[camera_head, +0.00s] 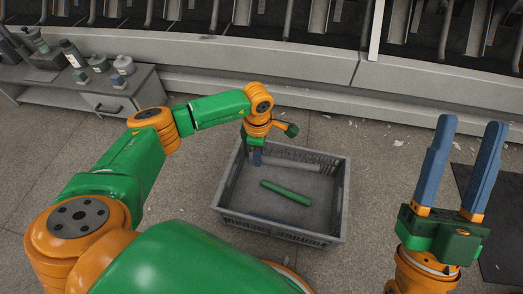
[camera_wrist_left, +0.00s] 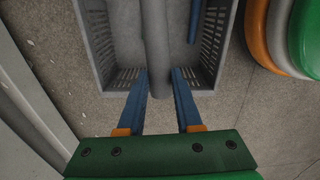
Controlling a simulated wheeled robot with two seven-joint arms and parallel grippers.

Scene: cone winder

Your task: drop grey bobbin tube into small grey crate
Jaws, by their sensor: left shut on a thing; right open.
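The small grey crate (camera_head: 340,208) stands on the floor. In the left wrist view its slatted wall (camera_wrist_left: 127,77) shows below the tube. My left gripper (camera_head: 257,160) reaches down at the crate's far left corner and is shut on the grey bobbin tube (camera_head: 292,164). The tube runs rightward from the fingers, along the crate's far side. In the left wrist view the grey tube (camera_wrist_left: 156,35) passes between the two blue fingers (camera_wrist_left: 158,74). I cannot tell whether the tube touches the crate's floor. My right gripper (camera_head: 462,165) is open and empty, right of the crate.
A green tube (camera_head: 286,192) lies inside the crate. The machine's pale base (camera_head: 290,72) runs along the back. A dark mat (camera_head: 505,245) lies at the right. Floor around the crate is mostly clear, with scattered scraps.

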